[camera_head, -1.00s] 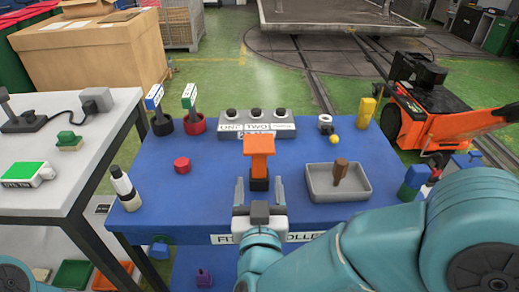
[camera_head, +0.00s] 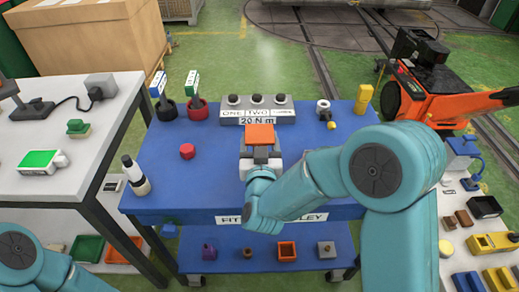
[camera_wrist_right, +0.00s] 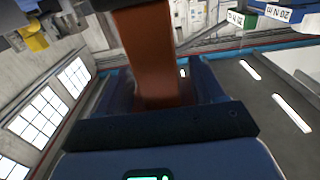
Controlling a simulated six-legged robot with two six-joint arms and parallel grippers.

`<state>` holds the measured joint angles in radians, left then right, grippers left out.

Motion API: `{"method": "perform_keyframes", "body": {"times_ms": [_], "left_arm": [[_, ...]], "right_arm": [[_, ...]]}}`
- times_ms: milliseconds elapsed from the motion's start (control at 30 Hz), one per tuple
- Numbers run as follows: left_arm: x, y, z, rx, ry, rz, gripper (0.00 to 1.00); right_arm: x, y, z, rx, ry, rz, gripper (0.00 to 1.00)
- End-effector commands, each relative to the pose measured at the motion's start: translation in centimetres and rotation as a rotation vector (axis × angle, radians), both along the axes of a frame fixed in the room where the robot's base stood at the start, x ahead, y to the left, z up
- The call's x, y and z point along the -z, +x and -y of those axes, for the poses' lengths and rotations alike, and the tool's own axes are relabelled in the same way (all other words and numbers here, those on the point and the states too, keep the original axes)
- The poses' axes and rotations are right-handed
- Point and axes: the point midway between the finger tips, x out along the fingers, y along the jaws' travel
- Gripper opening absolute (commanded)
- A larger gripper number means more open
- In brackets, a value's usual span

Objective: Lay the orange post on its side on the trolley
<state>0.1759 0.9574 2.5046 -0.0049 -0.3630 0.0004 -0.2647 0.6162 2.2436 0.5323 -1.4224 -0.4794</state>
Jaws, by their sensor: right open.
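The orange post (camera_head: 260,133) stands upright near the middle of the blue trolley top (camera_head: 215,165), in front of the grey socket block. From above I see mostly its flat orange top. My right gripper (camera_head: 260,152) is at the post from the near side, jaws open. In the right wrist view the orange post (camera_wrist_right: 155,60) rises between the two dark fingers; I cannot tell whether either finger touches it. The post's base is hidden by my gripper. My left gripper is out of view.
The grey socket block (camera_head: 257,110) stands just behind the post. A red knob (camera_head: 187,151) and a black-and-white bottle (camera_head: 135,176) are to the left. A yellow piece (camera_head: 363,98) stands at the back right. My right arm covers the trolley's right part. Clear blue surface lies left of the post.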

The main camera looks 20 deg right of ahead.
Motion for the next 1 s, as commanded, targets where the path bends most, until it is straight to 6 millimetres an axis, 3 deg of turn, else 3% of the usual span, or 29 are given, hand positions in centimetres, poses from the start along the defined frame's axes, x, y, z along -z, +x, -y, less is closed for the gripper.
{"method": "perform_keyframes", "body": {"times_ms": [233, 267, 433, 467, 800, 1000], "left_arm": [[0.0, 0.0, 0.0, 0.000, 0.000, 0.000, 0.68], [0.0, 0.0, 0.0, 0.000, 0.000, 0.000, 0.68], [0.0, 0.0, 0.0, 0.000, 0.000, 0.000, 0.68], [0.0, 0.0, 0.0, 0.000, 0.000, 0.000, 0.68], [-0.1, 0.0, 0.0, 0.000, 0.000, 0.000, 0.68], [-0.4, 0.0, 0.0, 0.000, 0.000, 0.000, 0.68]], "right_arm": [[0.0, 0.3, 0.1, -0.001, 0.000, 0.000, 0.68], [0.0, 0.3, 0.1, -0.001, 0.000, 0.000, 0.62], [0.0, 0.3, 0.1, 0.000, 0.000, 0.000, 0.06], [0.0, 0.3, 0.1, 0.000, 0.000, 0.000, 0.00], [-0.5, 0.3, 0.1, 0.000, 0.000, 0.006, 0.00], [-2.9, 0.3, 0.1, 0.001, 0.003, 0.009, 0.00]]}}
